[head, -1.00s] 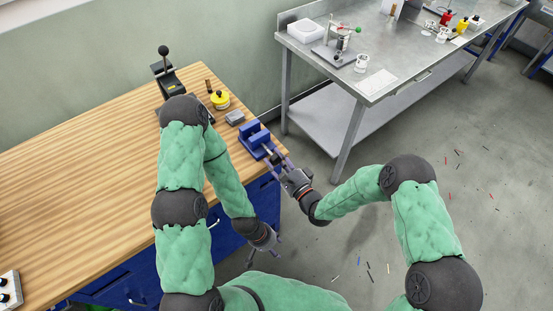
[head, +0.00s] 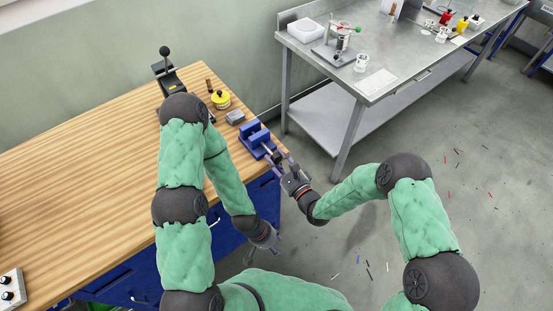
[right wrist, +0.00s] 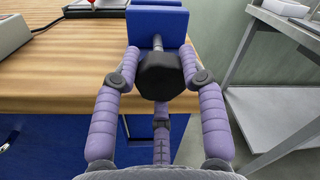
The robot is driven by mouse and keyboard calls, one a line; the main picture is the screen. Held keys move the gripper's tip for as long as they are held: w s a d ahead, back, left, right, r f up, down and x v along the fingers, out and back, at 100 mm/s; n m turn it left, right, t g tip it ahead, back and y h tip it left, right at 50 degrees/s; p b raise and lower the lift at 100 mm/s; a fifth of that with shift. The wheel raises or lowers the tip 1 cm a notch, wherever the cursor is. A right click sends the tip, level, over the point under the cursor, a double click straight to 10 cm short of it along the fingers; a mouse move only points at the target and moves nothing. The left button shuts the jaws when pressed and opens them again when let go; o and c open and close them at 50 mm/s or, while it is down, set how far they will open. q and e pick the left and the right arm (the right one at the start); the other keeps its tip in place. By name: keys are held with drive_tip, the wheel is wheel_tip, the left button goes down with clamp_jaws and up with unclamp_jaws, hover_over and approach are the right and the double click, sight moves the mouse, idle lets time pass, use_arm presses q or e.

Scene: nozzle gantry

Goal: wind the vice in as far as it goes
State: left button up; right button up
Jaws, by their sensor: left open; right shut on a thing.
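The blue vice (head: 257,138) sits at the right front corner of the wooden bench. It also shows in the right wrist view (right wrist: 176,22), where its screw runs toward me and ends in a black knob (right wrist: 160,76). My right gripper (head: 278,160) is at the vice's front, and in the right wrist view its purple fingers (right wrist: 158,78) close on both sides of the black knob. The gap between the vice's jaws cannot be judged well from here. My left gripper (head: 262,246) hangs low in front of the bench, open and away from the vice.
On the wooden bench (head: 90,190) stand a black lever press (head: 168,75), a yellow round pot (head: 220,99) and a grey block (head: 235,117) near the vice. A metal table (head: 400,60) stands to the right. Small coloured bits lie on the floor.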

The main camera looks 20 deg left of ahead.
drive_tip(key=o, duration=0.9)
drive_tip(key=shift+w, duration=0.1)
